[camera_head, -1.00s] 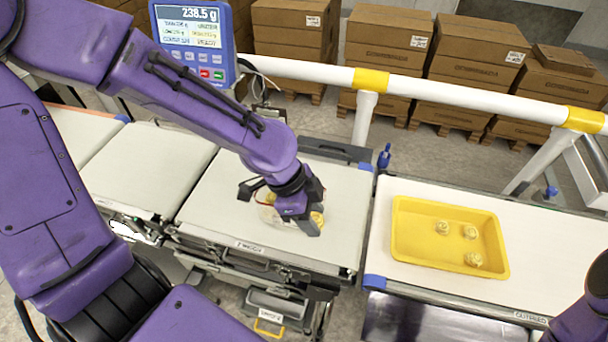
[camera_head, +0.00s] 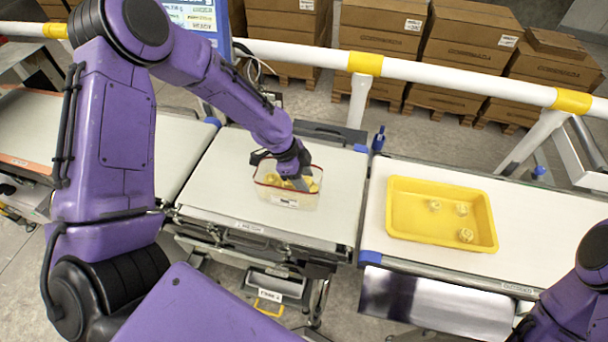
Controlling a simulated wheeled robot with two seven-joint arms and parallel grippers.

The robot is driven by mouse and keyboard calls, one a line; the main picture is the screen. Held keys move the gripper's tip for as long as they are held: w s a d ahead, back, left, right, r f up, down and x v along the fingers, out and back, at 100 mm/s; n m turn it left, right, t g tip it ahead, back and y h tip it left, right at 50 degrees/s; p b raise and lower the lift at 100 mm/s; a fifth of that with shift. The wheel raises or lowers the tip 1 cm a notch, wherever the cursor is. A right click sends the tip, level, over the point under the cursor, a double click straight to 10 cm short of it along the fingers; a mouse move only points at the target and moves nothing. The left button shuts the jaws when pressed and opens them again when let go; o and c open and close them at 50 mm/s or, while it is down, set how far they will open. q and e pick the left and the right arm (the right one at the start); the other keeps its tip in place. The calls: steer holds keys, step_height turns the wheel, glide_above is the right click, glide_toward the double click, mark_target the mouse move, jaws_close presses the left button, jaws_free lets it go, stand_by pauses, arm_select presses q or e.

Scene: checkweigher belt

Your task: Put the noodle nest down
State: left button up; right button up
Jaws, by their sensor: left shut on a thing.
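My left gripper (camera_head: 299,182) reaches down into a clear tub (camera_head: 284,199) with a red rim on the weighing platform. It is shut on a noodle nest, which I cannot tell apart from the pale yellow nests (camera_head: 314,186) in the tub; fingers and tub wall hide much of it. Three more noodle nests (camera_head: 465,235) lie in the yellow tray (camera_head: 410,232) on the right-hand belt. My right arm shows only at the lower right edge; its gripper is out of view.
The weighing platform (camera_head: 225,190) is bare around the tub. A white and yellow rail (camera_head: 450,76) runs behind the belts, with a blue post (camera_head: 378,138) near the platform. A blue-framed display (camera_head: 195,17) stands at the back left. Cardboard boxes (camera_head: 380,30) are stacked behind the rail.

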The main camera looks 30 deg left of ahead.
arm_select(q)
steer(key=shift+w+f, duration=0.15)
steer(key=shift+f, duration=0.15)
steer(key=shift+w+f, duration=0.2)
steer(key=shift+s+f+b, duration=0.2)
steer(key=shift+f+b, duration=0.05)
steer(key=shift+b, duration=0.15)
steer(key=shift+w+f, duration=0.1)
steer(key=shift+f, duration=0.2)
steer(key=o, duration=0.7)
steer(key=shift+o, duration=0.2)
steer(key=shift+r, duration=0.1)
